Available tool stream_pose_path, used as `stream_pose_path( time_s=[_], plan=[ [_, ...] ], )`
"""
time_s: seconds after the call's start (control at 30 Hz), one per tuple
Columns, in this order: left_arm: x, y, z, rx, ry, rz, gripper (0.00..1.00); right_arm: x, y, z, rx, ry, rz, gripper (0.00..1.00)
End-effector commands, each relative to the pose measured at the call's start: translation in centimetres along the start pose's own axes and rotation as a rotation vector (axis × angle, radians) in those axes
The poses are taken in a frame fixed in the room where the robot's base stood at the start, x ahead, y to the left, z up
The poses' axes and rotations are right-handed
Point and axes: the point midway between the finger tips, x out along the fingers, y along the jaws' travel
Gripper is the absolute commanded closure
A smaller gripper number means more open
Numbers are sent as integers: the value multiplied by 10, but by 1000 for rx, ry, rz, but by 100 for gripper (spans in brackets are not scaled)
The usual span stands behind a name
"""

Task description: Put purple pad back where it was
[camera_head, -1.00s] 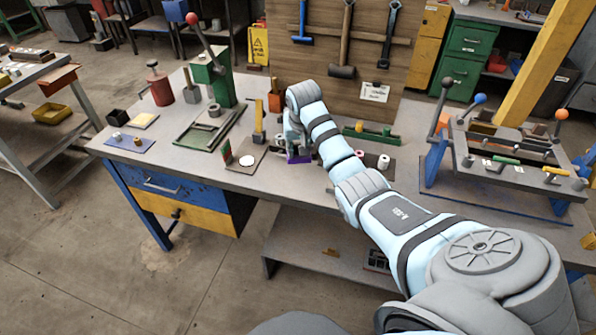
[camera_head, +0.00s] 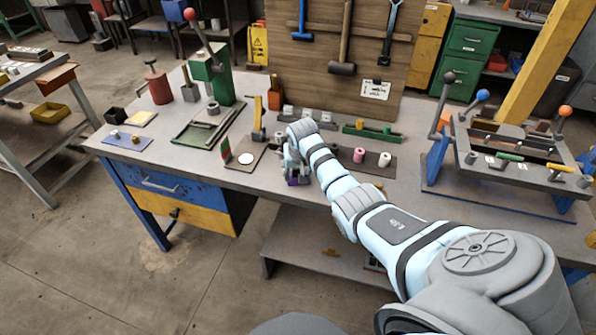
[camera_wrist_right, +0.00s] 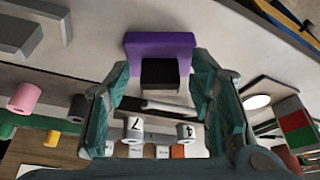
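The purple pad (camera_head: 298,181) shows as a small purple patch at the tip of my right gripper (camera_head: 296,171), low over the front part of the workbench. In the right wrist view the purple pad (camera_wrist_right: 160,42) spans the space between the fingertips of my right gripper (camera_wrist_right: 160,66), with a dark block-shaped part (camera_wrist_right: 160,72) on its near side. The fingers are wide apart and seem to hold the pad by its two sides; the exact contact is hard to see. Most of the pad is hidden by the gripper in the head view. My left gripper is not in view.
A brown board with a white disc (camera_head: 246,158) lies left of the gripper. A dark mat with pink and white rolls (camera_head: 359,155) lies to the right. A green tray (camera_head: 372,133) is behind it, and a lever fixture (camera_head: 520,155) stands far right. The bench's front edge is close.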

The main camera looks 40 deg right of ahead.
Motion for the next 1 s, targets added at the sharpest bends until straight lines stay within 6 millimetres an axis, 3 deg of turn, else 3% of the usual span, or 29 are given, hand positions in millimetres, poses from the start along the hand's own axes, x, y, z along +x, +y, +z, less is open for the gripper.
stream_pose_path(
  time_s=[0.27,0.37,0.7,0.83,1.0],
  plan=[
    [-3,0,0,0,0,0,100,-5,0,-1,0,1,0,51],
    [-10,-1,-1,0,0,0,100,-20,0,-3,1,3,0,51],
    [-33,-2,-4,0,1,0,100,-107,0,-2,0,3,0,51],
    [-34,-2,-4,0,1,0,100,-120,0,-1,0,1,1,51],
    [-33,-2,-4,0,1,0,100,-122,0,-1,0,0,0,51]
  ],
)
